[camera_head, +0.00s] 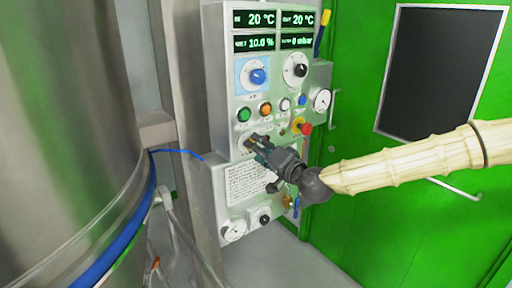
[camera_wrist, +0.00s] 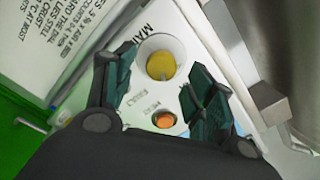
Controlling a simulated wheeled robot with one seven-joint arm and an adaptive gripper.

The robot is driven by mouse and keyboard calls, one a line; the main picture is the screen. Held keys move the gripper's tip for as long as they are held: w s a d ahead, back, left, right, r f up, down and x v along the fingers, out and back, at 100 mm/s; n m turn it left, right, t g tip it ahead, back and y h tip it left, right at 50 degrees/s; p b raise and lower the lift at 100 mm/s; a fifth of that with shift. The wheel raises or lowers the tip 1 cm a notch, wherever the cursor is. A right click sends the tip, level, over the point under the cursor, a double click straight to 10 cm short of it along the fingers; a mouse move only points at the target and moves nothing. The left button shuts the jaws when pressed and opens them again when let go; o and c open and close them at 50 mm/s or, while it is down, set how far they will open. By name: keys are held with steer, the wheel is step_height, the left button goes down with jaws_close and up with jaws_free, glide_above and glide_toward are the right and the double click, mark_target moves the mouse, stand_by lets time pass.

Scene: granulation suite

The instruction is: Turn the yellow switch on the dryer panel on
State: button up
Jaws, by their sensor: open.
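The grey dryer panel (camera_head: 226,120) stands upright in the head view. In the wrist view a round yellow switch (camera_wrist: 162,66) sits in a pale circular recess on a white plate, beside lettering that begins "MAI". My gripper (camera_head: 257,150) is at the panel's middle left in the head view, and its fingers hide most of the switch there. In the wrist view my gripper (camera_wrist: 163,60) is open, with one dark green finger on each side of the yellow switch. I cannot tell whether either finger touches it. The switch's setting cannot be read.
Near the switch is a small orange part (camera_wrist: 165,120). The panel also carries a blue knob (camera_head: 257,76), a black knob (camera_head: 296,70), a green button (camera_head: 244,114) and a red button (camera_head: 305,128). A large steel vessel (camera_head: 70,120) stands left; a green door (camera_head: 360,170) is behind.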

steer(key=v, duration=0.9)
steer(key=shift+s+d, duration=0.15)
steer(key=shift+d, duration=0.1)
steer(key=s+f+n+g+h, duration=0.1)
steer(key=s+f+g, duration=0.35)
steer(key=f, duration=0.75)
steer(key=s+f+g+h, duration=0.1)
steer(key=s+f+h, duration=0.1)
steer(key=s+f, duration=0.8)
steer(key=s+f+n+g+h, duration=0.1)
steer(key=s+f+g, duration=0.2)
steer(key=f, duration=1.2)
steer(key=s+d+f+g+h, duration=0.2)
steer(key=s+d+f, duration=0.3)
steer(key=s, duration=0.3)
steer(key=s+d+f+n+g+h, duration=0.1)
steer(key=s+d+f+g+h, duration=0.1)
steer(key=s+d+f, duration=0.3)
steer(key=s+d+f+n+g+h+p, duration=0.1)
steer(key=s+d+f, duration=0.4)
steer(key=s, duration=0.6)
steer(key=shift+s+d+f+g+h, duration=0.2)
steer(key=shift+f+g+h, duration=0.15)
steer(key=shift+g+h, duration=0.35)
